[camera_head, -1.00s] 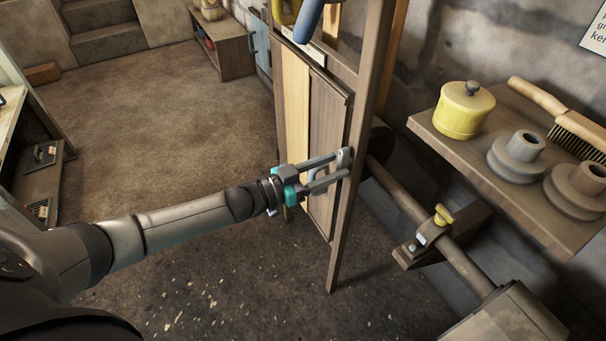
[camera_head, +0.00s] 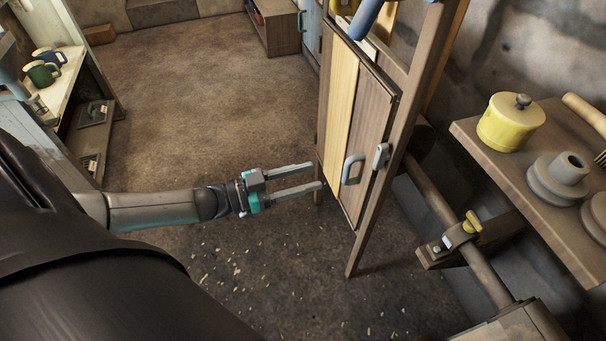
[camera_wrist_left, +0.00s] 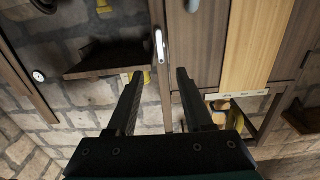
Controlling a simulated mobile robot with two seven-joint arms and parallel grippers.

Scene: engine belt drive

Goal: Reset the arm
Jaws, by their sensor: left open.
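My left gripper (camera_head: 318,176) is open and empty in the head view, its fingers pointing right toward a wooden cabinet door (camera_head: 340,110). A gap separates the fingertips from the grey door handle (camera_head: 352,168). A grey latch piece (camera_head: 381,156) sits on the frame post beside the handle. In the left wrist view the two dark fingers (camera_wrist_left: 157,82) are apart with nothing between them. The door panel (camera_wrist_left: 245,45) and a grey metal piece (camera_wrist_left: 159,45) show beyond them. My right gripper is not in view.
On the right, a shelf (camera_head: 480,140) holds a yellow pot (camera_head: 511,121) and grey stepped pulleys (camera_head: 558,178). Below it runs a shaft (camera_head: 432,192) with a yellow-knobbed clamp (camera_head: 472,223). At left, a shelf (camera_head: 68,82) holds mugs (camera_head: 42,73). The floor (camera_head: 200,100) between is open.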

